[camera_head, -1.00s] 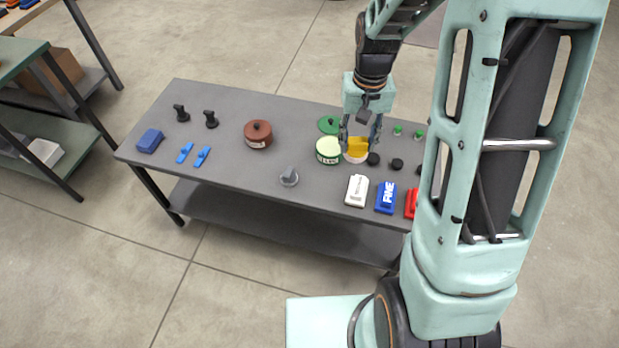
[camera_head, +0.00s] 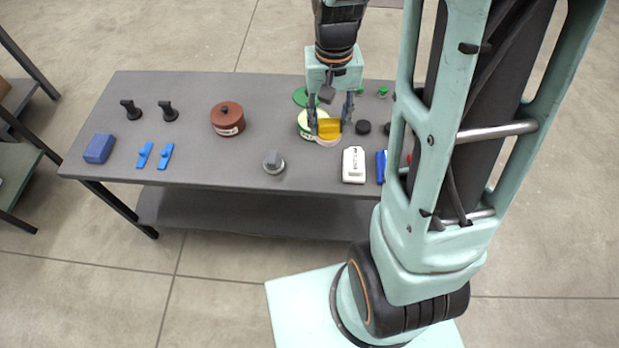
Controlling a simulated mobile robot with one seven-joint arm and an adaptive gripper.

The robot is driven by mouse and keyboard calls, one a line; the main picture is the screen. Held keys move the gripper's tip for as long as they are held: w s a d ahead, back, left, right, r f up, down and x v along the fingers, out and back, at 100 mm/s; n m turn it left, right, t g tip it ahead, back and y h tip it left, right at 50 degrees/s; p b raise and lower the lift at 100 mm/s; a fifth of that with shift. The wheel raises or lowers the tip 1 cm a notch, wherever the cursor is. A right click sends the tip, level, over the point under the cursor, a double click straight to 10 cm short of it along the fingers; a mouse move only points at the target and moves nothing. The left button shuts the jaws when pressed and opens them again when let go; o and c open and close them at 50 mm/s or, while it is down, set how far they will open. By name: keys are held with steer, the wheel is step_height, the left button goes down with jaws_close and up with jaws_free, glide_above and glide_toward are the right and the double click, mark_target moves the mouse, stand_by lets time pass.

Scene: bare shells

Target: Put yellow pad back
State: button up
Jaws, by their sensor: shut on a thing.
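The yellow pad (camera_head: 329,127) is between the fingers of my gripper (camera_head: 331,119), which is shut on it. The fingers point down at the table (camera_head: 210,180). A pale round thing (camera_head: 328,142) shows just under the pad's front edge; I cannot tell whether it touches the pad or stands on the table.
A black cap (camera_head: 363,127) is to the right, a white box (camera_head: 353,164) in front, and a grey knob (camera_head: 274,161) front left. A brown lidded pot (camera_head: 227,118) stands left. My arm hides the table's right end.

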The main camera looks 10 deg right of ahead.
steer(key=s+d+f+m+b, duration=0.2)
steer(key=s+f+b, duration=0.5)
steer(key=f+b, duration=0.35)
steer(key=w+a+f, duration=0.1)
steer(key=w+f, duration=0.1)
steer(key=w, duration=0.2)
steer(key=w+a+f+b, duration=0.1)
steer(key=w+f, duration=0.2)
steer(key=w, duration=0.1)
steer(key=w+a+f+b, duration=0.1)
steer(key=w+a+f, duration=0.1)
steer(key=w, duration=0.3)
steer(key=shift+a+f, duration=0.1)
steer(key=shift+f, duration=0.55)
steer(key=shift+w+a+f, duration=0.15)
steer(key=shift+w+f, duration=0.3)
steer(key=shift+f, duration=0.15)
steer(key=shift+f+b, duration=0.35)
steer(key=shift+f, duration=1.05)
steer(key=shift+f, duration=0.1)
steer(key=o, duration=1.1)
